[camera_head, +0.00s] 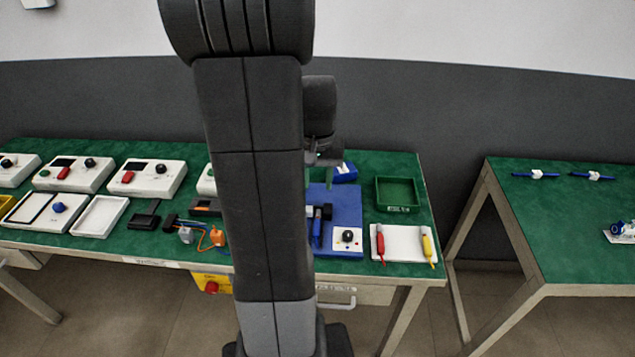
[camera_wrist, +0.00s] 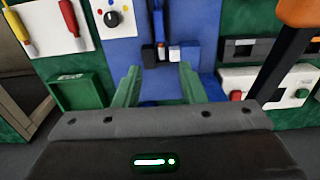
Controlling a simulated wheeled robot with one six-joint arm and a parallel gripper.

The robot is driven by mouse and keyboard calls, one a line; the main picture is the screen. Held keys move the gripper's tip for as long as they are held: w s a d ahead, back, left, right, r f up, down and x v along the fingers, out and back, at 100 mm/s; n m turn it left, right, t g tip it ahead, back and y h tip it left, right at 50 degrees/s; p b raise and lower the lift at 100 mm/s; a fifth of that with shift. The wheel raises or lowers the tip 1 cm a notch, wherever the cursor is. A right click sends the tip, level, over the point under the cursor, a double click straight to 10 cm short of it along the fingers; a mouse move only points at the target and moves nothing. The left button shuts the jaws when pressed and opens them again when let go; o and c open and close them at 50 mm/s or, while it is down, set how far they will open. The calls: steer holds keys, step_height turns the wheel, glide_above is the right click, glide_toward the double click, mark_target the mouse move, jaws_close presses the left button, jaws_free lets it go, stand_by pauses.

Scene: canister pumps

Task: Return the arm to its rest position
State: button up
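My dark arm stands upright across the middle of the head view and hides part of the bench. My gripper shows in the wrist view (camera_wrist: 157,72) with two green fingers spread apart and nothing between them. It points at a blue station (camera_head: 349,209), which also shows in the wrist view (camera_wrist: 125,62). The station carries a blue and black upright part (camera_wrist: 160,54) and a white panel with a black knob (camera_wrist: 113,18). In the head view the gripper is mostly hidden behind my arm, above the station.
A green tray (camera_head: 398,206) and a white mat (camera_head: 403,258) with red and yellow tools lie to the right of the station. White control boxes (camera_head: 147,184) and an orange-handled object (camera_head: 217,238) lie left of my arm. A second table (camera_head: 560,220) stands right, across a gap.

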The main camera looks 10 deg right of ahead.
mark_target(318, 221)
step_height(318, 221, down, 13)
steer(key=shift+f+b, duration=0.2)
steer(key=shift+b, duration=0.7)
steer(key=shift+r, duration=0.2)
steer(key=shift+r+p, duration=0.1)
steer(key=shift+p, duration=0.2)
